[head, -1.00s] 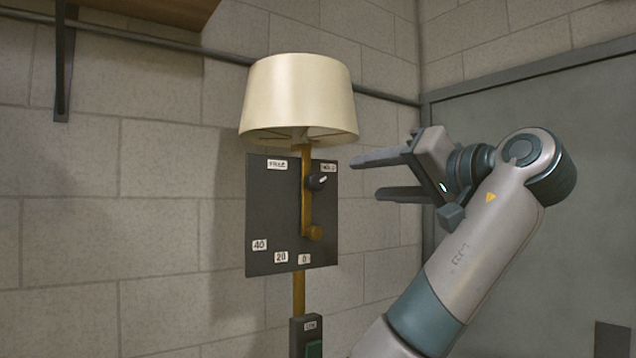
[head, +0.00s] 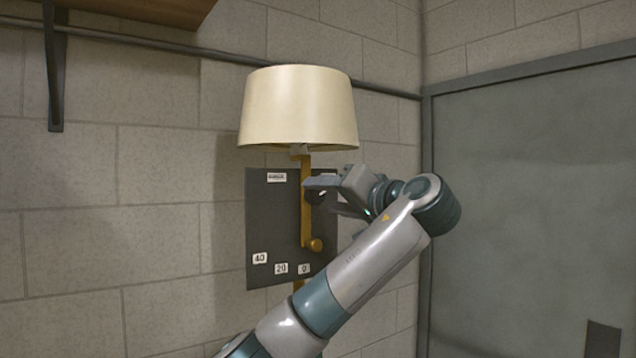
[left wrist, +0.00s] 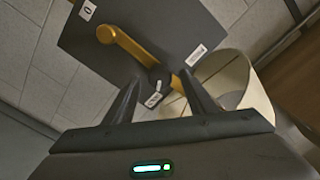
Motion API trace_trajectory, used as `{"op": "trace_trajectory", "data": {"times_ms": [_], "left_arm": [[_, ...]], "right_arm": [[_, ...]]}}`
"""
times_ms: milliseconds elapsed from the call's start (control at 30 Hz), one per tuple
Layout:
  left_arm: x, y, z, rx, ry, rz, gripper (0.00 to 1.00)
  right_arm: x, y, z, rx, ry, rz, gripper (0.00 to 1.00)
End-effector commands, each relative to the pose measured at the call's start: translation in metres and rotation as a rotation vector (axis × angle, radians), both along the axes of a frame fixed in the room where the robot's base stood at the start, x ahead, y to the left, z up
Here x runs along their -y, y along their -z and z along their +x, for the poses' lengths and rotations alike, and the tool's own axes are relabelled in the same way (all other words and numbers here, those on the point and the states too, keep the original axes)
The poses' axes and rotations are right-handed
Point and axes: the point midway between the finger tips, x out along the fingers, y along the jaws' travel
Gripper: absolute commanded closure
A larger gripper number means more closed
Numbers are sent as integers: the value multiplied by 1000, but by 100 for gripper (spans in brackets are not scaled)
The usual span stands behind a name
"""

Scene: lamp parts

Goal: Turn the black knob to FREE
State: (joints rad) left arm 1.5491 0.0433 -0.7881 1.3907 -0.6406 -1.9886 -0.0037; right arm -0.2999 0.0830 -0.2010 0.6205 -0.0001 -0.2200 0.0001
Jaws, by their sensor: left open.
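The black knob (left wrist: 160,75) with a white pointer mark is on the dark panel (head: 270,215), just right of the brass arm (head: 306,210). In the left wrist view its mark faces the near white label (left wrist: 152,99); the text is hard to read. Another label (head: 277,177), too blurred to read, is at the panel's top left. My left gripper (head: 320,196) is open, its fingers reaching toward the knob from the right and largely covering it in the head view. In the left wrist view the knob shows between the fingertips; contact cannot be told. My right gripper is not in view.
A cream lampshade (head: 298,108) sits close above the gripper. A brass round end (head: 315,245) of the arm sticks out below it. Labels 40 (head: 260,258), 20 (head: 281,268) and 0 (head: 304,269) line the panel's bottom. A shelf bracket (head: 54,80) is at upper left.

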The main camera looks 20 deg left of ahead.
Motion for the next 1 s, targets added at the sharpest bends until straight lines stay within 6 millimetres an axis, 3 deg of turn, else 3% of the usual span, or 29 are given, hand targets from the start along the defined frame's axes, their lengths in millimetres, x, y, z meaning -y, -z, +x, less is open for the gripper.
{"op": "trace_trajectory", "data": {"times_ms": [100, 300, 633, 667, 833, 1000], "left_arm": [[-13, -3, 10, -2, -2, 1, 49], [-24, 0, 18, 0, -1, -1, 49], [-25, 1, 20, 0, 0, 0, 49], [-25, 1, 20, 0, 0, 0, 51], [-25, 1, 20, 0, 1, -1, 90], [-25, 1, 20, 1, 1, -2, 90]], "right_arm": [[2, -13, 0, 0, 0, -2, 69], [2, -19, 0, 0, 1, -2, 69], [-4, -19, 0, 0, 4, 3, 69], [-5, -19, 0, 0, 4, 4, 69], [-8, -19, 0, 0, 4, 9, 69], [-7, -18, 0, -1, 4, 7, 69]]}}
